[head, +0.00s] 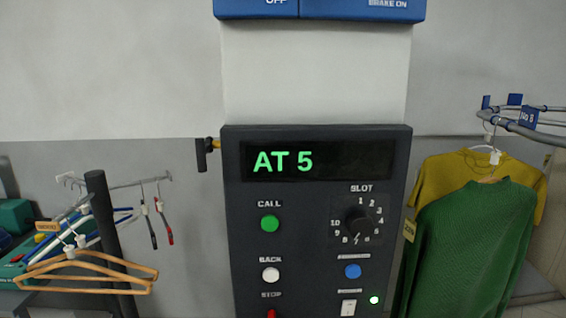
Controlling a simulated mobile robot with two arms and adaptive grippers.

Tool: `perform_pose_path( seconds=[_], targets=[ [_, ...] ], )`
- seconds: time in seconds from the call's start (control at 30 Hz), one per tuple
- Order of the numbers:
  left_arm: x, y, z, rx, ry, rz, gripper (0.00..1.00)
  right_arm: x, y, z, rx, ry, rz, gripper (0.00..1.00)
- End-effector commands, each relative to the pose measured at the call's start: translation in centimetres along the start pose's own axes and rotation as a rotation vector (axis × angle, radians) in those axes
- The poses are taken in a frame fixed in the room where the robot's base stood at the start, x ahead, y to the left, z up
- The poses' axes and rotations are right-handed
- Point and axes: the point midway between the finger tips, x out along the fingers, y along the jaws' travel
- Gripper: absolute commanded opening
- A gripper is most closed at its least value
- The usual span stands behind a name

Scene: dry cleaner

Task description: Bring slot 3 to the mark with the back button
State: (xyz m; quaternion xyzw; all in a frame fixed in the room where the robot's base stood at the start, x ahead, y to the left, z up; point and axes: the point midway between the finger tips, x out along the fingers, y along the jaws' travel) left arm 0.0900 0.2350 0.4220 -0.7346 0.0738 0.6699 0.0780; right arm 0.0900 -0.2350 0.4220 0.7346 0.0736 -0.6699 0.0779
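The dark control panel (316,190) stands in the middle of the head view. Its display (318,162) reads "AT 5" in green. The white back button (270,274) is at the lower left, under the label BACK. The green call button (269,223) is above it. The slot knob (358,222) is at the right, ringed by numbers; I cannot tell which number it points to. The conveyor rail (540,132) with blue slot tags shows at the right; the mark is not clearly visible. Neither of my grippers is in view.
A red stop button (271,313) is cut off at the bottom edge. A blue button (353,271), a white switch (348,308) and a lit green lamp (374,300) are at the panel's lower right. A green sweater (470,250) hangs close to the right; wooden hangers (85,278) hang left.

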Motion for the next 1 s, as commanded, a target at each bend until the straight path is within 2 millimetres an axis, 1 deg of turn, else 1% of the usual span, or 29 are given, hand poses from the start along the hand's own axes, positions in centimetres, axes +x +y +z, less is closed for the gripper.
perform_pose_path(
  seconds=[0.03, 0.2, 0.3, 1.0],
  targets=[
    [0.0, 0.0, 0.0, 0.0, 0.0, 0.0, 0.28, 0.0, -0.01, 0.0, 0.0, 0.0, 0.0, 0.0],
    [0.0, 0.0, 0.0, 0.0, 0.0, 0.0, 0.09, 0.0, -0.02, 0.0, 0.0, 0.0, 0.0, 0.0],
    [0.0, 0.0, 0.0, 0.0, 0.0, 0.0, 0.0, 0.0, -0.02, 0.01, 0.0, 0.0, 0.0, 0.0],
    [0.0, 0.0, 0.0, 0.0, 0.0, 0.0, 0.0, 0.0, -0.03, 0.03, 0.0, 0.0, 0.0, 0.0]
  ],
)
